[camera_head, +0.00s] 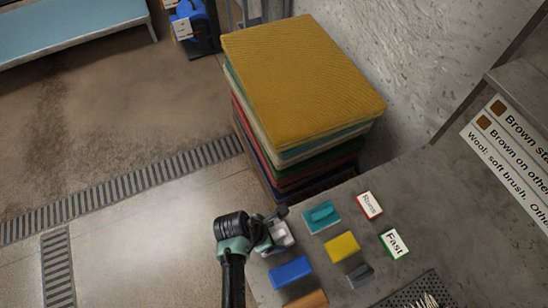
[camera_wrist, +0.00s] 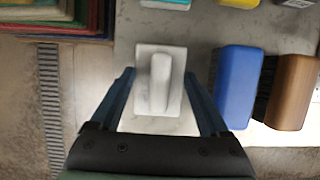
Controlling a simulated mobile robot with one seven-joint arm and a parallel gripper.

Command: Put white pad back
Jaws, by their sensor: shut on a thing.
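The white pad (camera_wrist: 145,112) has a raised ridge handle along its middle. In the wrist view it lies between the two fingers of my gripper (camera_wrist: 160,73), whose tips meet its left and right sides. In the head view the white pad (camera_head: 289,238) shows at the left edge of the grey table, partly hidden by my gripper (camera_head: 272,232). I cannot tell whether it rests on the table or is slightly above it.
A blue block (camera_head: 290,272) and a brown block (camera_head: 306,299) lie near the pad. A teal pad (camera_head: 321,216), yellow sponge (camera_head: 342,246), grey block (camera_head: 360,275) and cards "Rinse" (camera_head: 369,205) and "Fast" (camera_head: 394,243) are on the table. Stacked rugs (camera_head: 300,75) stand behind.

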